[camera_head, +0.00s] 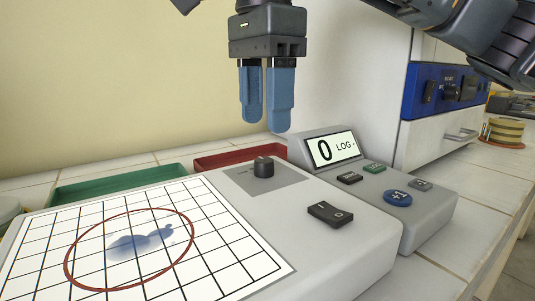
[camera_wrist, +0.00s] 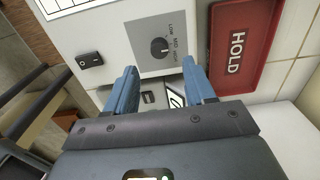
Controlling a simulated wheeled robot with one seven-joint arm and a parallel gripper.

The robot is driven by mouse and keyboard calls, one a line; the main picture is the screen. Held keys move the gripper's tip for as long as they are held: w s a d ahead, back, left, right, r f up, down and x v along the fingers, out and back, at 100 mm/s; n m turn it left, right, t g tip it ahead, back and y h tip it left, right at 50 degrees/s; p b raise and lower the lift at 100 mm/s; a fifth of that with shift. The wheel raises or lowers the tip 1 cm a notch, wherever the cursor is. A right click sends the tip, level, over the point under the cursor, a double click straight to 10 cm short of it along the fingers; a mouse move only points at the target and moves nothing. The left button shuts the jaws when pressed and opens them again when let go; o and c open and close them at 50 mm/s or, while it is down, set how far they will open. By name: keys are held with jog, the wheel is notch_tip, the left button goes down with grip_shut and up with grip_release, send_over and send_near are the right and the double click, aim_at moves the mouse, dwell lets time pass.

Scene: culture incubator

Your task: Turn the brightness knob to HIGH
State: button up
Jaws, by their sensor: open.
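The brightness knob (camera_head: 263,167) is a small black cylinder on a grey label plate on top of the white device. In the wrist view the knob (camera_wrist: 159,47) is seen from above beside the printed words LOW, MED and HIGH; which mark it points to is too small to tell surely. My gripper (camera_head: 266,127) hangs downward above and slightly behind the knob, with a gap between its blue fingertips and the knob. The blue fingers (camera_wrist: 160,75) are apart with nothing between them, and the knob lies beyond their tips in the wrist view.
A black rocker switch (camera_head: 330,213) is on the device's front right. A counter unit (camera_head: 420,205) with a display reading 0 stands to the right. A gridded plate (camera_head: 225,262) lies left. A red HOLD tray (camera_wrist: 238,50) and a green tray (camera_head: 120,185) lie behind.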

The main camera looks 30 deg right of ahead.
aim_at(264, 160)
notch_tip(264, 160, down, 6)
jog(key=shift+a+f+b, duration=0.1)
jog(key=shift+b, duration=0.6)
grip_shut()
